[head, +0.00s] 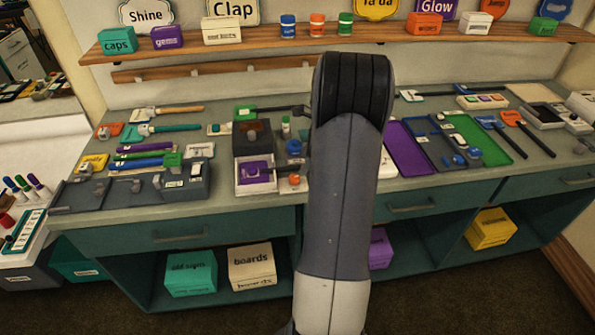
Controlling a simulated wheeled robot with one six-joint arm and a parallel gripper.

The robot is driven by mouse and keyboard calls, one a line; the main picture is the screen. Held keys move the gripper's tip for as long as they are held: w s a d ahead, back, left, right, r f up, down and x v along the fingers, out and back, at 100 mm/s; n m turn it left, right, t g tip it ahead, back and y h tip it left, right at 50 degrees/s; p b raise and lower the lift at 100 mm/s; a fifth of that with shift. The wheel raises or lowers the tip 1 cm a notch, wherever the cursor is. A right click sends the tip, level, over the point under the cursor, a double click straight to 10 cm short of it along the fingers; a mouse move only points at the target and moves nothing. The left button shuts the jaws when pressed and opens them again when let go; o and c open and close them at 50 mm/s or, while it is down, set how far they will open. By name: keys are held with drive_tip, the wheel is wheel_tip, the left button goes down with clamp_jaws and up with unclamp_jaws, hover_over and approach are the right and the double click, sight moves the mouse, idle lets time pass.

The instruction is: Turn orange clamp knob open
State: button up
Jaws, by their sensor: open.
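A small round orange knob (294,180) shows on the counter just left of my arm, in front of a blue round piece (294,147). It looks like the orange clamp knob, but it is too small to tell its setting. A white tray with a purple piece (257,172) stands beside it on the left. My arm rises through the middle of the head view and hides the counter just right of the knob. My gripper is not visible, so its distance from the knob cannot be told.
The counter (222,215) is crowded with tools on the left. A purple tray (408,148) and a green tray (480,140) lie to the right. A shelf (270,42) with small boxes runs along the wall. Open cubbies below hold boxes, such as a yellow one (491,228).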

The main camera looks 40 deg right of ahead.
sight(295, 177)
drive_tip(key=x, duration=0.7)
drive_tip(key=shift+p, duration=0.4)
drive_tip(key=c, duration=1)
